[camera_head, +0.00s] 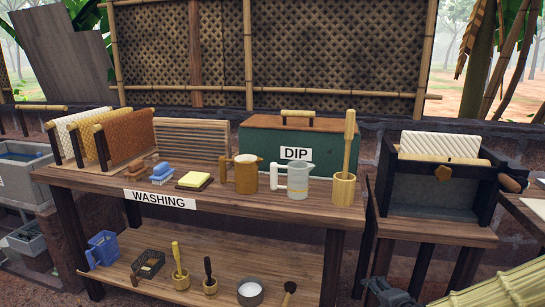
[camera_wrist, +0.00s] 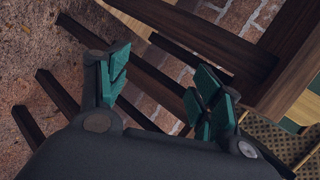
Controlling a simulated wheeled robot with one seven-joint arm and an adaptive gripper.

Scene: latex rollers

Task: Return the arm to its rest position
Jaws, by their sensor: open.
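In the wrist view my gripper (camera_wrist: 160,92) is open, its two green-padded fingers spread wide with nothing between them. In the head view a dark grey part of my arm shows at the bottom edge, right of centre, low in front of the tables. The fingertips cannot be made out there.
A roller machine (camera_head: 440,190) stands right.

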